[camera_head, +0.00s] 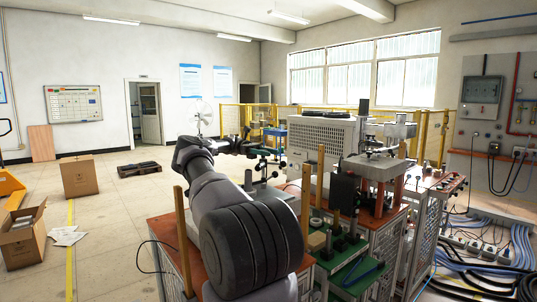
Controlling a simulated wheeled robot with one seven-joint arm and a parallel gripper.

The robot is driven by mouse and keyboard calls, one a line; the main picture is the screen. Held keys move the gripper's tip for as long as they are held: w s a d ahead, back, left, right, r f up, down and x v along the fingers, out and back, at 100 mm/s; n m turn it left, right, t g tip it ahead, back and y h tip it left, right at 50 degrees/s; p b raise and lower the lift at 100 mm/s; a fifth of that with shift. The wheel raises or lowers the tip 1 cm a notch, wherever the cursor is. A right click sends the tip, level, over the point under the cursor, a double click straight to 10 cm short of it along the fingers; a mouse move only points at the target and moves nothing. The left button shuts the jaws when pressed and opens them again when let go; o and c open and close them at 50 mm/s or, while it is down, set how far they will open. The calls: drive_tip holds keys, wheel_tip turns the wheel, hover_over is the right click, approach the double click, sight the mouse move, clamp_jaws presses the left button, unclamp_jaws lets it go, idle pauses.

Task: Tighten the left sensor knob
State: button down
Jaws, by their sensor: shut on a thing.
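My arm rises from the bottom middle and bends to the right at its far end. My gripper (252,147) is small and dark there, above the far part of the red-brown bench top (163,228). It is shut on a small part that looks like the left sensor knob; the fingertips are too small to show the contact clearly. A sensor stand (262,168) with a thin upright post and dark knobs stands just below and right of the gripper. My arm hides much of the bench around it.
Wooden posts (305,205) rise close to the right of my arm. A dark box-shaped unit (344,193) and a metal press-like machine (376,165) stand further right. A large grey vented cabinet (322,137) is behind.

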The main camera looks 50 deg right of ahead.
drive_tip(key=shift+c, duration=2.2)
unclamp_jaws()
wheel_tip(320, 180, up, 10)
drive_tip(key=shift+s, duration=0.1)
